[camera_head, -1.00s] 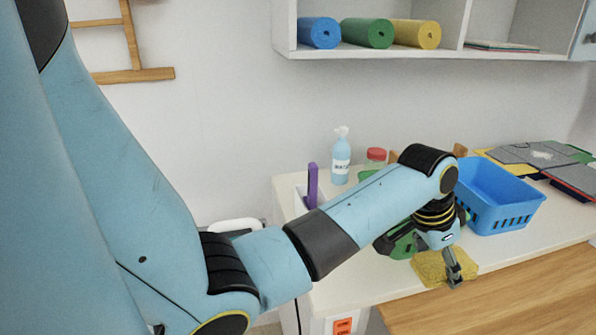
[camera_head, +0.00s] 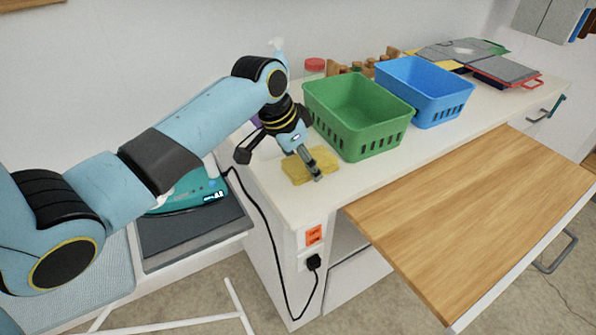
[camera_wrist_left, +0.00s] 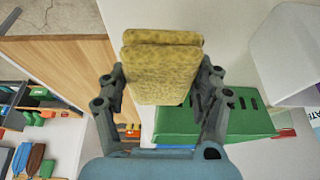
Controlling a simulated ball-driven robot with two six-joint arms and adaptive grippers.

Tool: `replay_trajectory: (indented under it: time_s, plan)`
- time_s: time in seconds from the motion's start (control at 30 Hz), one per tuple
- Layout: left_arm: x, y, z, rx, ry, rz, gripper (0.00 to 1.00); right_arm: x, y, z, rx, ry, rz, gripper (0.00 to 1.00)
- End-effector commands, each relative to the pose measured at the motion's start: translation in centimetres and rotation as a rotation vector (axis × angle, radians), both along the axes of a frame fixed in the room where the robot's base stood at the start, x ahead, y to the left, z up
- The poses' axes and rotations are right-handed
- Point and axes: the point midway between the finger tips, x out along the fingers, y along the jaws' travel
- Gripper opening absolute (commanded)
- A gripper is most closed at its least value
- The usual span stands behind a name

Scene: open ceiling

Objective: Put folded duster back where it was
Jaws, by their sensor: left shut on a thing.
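The folded duster (camera_head: 303,168) is a yellow, speckled folded cloth. In the head view it is at the front left corner of the white counter (camera_head: 272,186). I cannot tell whether it touches the counter top. My left gripper (camera_head: 317,176) is shut on it from above. In the left wrist view the folded duster (camera_wrist_left: 162,68) sits between the two fingers of my left gripper (camera_wrist_left: 160,78), its layers showing. My right gripper is not in view.
A green basket (camera_head: 352,120) stands just right of the duster, with a blue basket (camera_head: 425,90) beyond it. A wooden pull-out board (camera_head: 470,200) juts out in front. An iron (camera_head: 190,190) stands lower left. A red-lidded jar (camera_head: 314,66) and a bottle are behind my arm.

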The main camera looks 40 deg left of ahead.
Motion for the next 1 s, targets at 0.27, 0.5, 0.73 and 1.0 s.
replay_trajectory:
  time_s: [0.27,0.5,0.73,1.0]
  plan:
    - [-0.6,1.1,-2.4,-0.002,0.004,0.002,0.36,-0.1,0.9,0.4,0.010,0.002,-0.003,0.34]
    - [-0.5,1.1,-4.8,0.000,0.000,0.000,0.36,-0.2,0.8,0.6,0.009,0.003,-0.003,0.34]
    - [-0.5,1.1,-4.8,0.000,-0.001,-0.001,0.36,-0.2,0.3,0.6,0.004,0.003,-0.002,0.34]
    - [-0.5,1.1,-5.0,0.000,0.000,0.000,0.89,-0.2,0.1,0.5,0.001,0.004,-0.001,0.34]
